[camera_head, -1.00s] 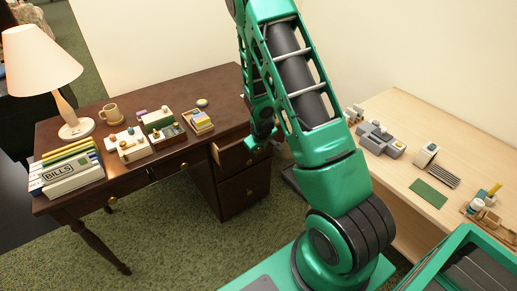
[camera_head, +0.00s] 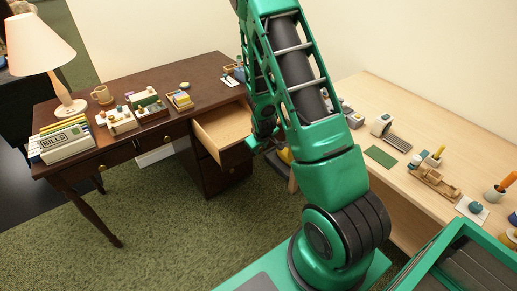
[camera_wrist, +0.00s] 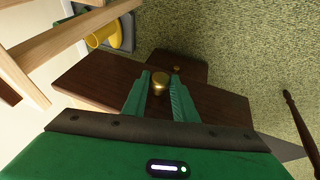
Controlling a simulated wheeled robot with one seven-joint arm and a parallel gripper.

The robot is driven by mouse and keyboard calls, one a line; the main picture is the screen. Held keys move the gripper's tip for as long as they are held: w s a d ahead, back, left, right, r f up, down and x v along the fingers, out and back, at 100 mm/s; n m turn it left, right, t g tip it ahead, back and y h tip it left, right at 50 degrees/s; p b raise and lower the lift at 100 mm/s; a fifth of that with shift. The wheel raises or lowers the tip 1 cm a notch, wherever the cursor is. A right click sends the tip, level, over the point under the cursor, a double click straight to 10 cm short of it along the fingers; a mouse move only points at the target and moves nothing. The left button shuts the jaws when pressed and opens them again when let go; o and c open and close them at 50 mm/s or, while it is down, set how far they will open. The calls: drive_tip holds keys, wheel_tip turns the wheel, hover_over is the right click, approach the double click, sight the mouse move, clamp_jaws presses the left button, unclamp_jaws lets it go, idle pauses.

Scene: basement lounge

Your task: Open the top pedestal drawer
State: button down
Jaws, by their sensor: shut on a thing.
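The top pedestal drawer (camera_head: 222,128) of the dark wooden desk stands well out from the pedestal, with its pale inside showing in the head view. It looks empty where I can see in. My gripper (camera_wrist: 160,88) is shut on the drawer's round brass knob (camera_wrist: 160,80) in the wrist view. In the head view my arm hides part of the drawer front and the knob. The lower pedestal drawer (camera_head: 228,172) is closed, and its knob (camera_wrist: 177,67) shows beyond my fingers in the wrist view.
A pale table (camera_head: 400,120) with small items stands at right. Green carpet (camera_head: 150,220) is clear in front of the desk.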

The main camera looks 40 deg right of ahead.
drive_tip(key=shift+a, duration=0.15)
drive_tip(key=c, duration=1.4)
unclamp_jaws()
drive_tip(key=shift+s, duration=0.1)
drive_tip(key=shift+c, duration=0.2)
drive_tip(key=v, duration=1)
drive_tip(key=shift+r, duration=0.3)
drive_tip(key=shift+s, duration=0.1)
